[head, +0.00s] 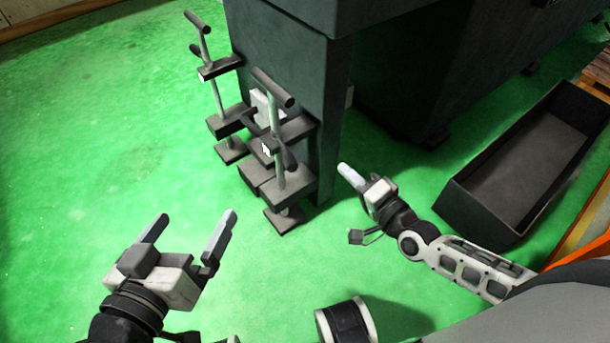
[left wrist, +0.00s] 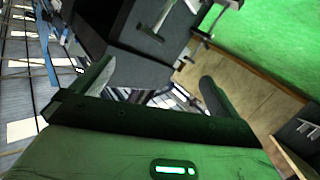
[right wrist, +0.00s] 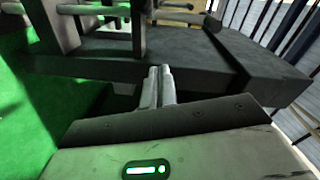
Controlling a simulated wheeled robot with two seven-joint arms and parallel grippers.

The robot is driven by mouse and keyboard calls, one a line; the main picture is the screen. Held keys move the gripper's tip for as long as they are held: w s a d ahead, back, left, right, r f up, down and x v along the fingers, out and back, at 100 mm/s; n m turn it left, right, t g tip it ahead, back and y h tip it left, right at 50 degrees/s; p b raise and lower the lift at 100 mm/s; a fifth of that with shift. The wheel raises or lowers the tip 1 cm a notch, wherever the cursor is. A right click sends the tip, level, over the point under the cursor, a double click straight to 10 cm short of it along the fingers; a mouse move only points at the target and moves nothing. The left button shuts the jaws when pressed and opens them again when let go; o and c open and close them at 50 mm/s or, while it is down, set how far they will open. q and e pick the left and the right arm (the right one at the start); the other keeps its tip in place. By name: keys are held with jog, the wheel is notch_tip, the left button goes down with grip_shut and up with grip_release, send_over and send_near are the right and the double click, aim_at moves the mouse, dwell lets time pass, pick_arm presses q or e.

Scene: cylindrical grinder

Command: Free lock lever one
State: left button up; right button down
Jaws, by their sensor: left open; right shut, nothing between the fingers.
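Two upright lever assemblies with T-shaped grey handles stand against the side of the dark machine in the head view: a farther one (head: 217,95) and a nearer one (head: 273,125). I cannot tell which is lock lever one. My left gripper (head: 195,220) is open and empty, in front of and below the levers, apart from both. My right gripper (head: 346,172) is shut and empty, to the right of the nearer lever, near the machine's corner. In the right wrist view its fingers (right wrist: 160,75) are together, with grey lever parts (right wrist: 95,10) beyond.
The dark machine body (head: 285,60) stands behind the levers. A long open dark bin (head: 485,215) lies on the floor at the right, with an orange edge (head: 590,245) beside it. The green floor (head: 90,130) at the left is clear.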

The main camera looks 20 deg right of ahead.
aim_at(284, 150)
pick_arm(q)
jog(key=b, duration=0.2)
jog(key=d+n+t+h+b, duration=0.1)
jog(key=shift+r+h+b, duration=0.25)
jog(key=shift+h+b, duration=0.05)
jog(key=shift+b, duration=0.05)
pick_arm(e)
jog(key=w+a+f, duration=0.3)
jog(key=w+a, duration=0.3)
jog(key=w, duration=0.3)
jog(key=shift+a+f, duration=0.2)
jog(key=shift+a, duration=0.2)
pick_arm(q)
jog(key=shift+r, duration=0.2)
pick_arm(e)
jog(key=shift+w, duration=0.1)
